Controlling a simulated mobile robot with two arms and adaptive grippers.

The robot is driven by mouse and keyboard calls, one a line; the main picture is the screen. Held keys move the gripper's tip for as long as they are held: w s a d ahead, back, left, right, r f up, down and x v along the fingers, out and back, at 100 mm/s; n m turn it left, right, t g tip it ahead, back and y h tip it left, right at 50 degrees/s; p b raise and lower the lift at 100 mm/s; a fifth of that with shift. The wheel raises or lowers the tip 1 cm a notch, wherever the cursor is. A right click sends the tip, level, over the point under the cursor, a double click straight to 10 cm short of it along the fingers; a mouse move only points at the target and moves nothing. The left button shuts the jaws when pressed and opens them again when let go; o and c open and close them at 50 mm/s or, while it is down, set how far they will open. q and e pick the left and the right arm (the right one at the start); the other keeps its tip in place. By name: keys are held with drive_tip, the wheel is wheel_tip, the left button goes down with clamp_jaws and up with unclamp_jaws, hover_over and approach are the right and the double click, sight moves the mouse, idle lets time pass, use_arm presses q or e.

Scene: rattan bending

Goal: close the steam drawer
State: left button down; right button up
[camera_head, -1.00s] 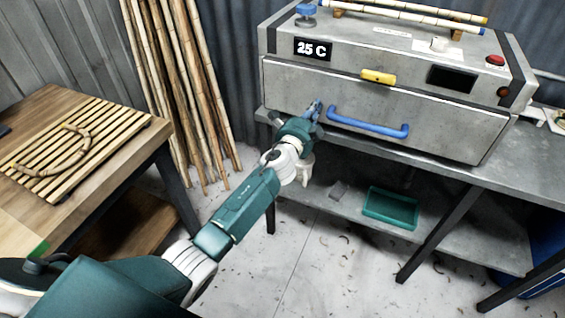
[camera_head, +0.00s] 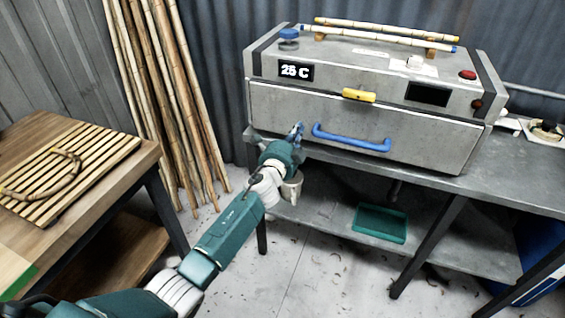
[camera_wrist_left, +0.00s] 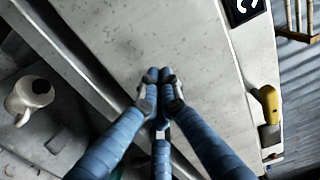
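The steam drawer (camera_head: 400,141) is the wide grey front of the metal steam box, with a blue bar handle (camera_head: 350,140) low on it. In the head view its front looks flush or nearly flush with the box; I cannot tell if a small gap is left. A yellow latch (camera_head: 359,95) sits above it and also shows in the left wrist view (camera_wrist_left: 268,103). My left gripper (camera_head: 298,129) is just left of the handle, at the drawer front. In the wrist view its blue fingers (camera_wrist_left: 160,73) are together and empty, at or very near the grey panel. My right gripper is out of view.
The box stands on a grey metal bench (camera_head: 500,178) with a lower shelf holding a teal tray (camera_head: 380,224) and a pale mug (camera_head: 291,188). Bamboo poles (camera_head: 170,110) lean at the wall. A wooden table (camera_head: 100,210) with a slatted rack stands left.

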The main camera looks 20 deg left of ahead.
use_arm(q)
drive_tip(key=s, duration=1.1)
drive_tip(key=s+a+f+n+g, duration=0.1)
drive_tip(key=s+f+n+g, duration=0.15)
drive_tip(key=s+f, duration=0.7)
drive_tip(key=s+a+f+n+g+y, duration=0.1)
drive_tip(key=s+f+n+g, duration=0.15)
drive_tip(key=f, duration=1.35)
drive_tip(key=s+a+f+n+g, duration=0.25)
drive_tip(key=s+f, duration=0.25)
drive_tip(key=f, duration=0.7)
drive_tip(key=s+d+f+n+g, duration=0.1)
drive_tip(key=s+f+n+g, duration=0.15)
drive_tip(key=s+f, duration=0.65)
drive_tip(key=s+f+n+g, duration=0.25)
drive_tip(key=s+f, duration=0.35)
drive_tip(key=s, duration=0.6)
drive_tip(key=s+f+n+g, duration=0.1)
drive_tip(key=s+f+g, duration=0.1)
drive_tip(key=s, duration=1)
drive_tip(key=s+d+f+n+g, duration=0.1)
drive_tip(key=s+f, duration=0.4)
drive_tip(key=s, duration=0.7)
drive_tip(key=shift+d+f+n+g, duration=0.25)
drive_tip(key=shift+n+g, duration=0.5)
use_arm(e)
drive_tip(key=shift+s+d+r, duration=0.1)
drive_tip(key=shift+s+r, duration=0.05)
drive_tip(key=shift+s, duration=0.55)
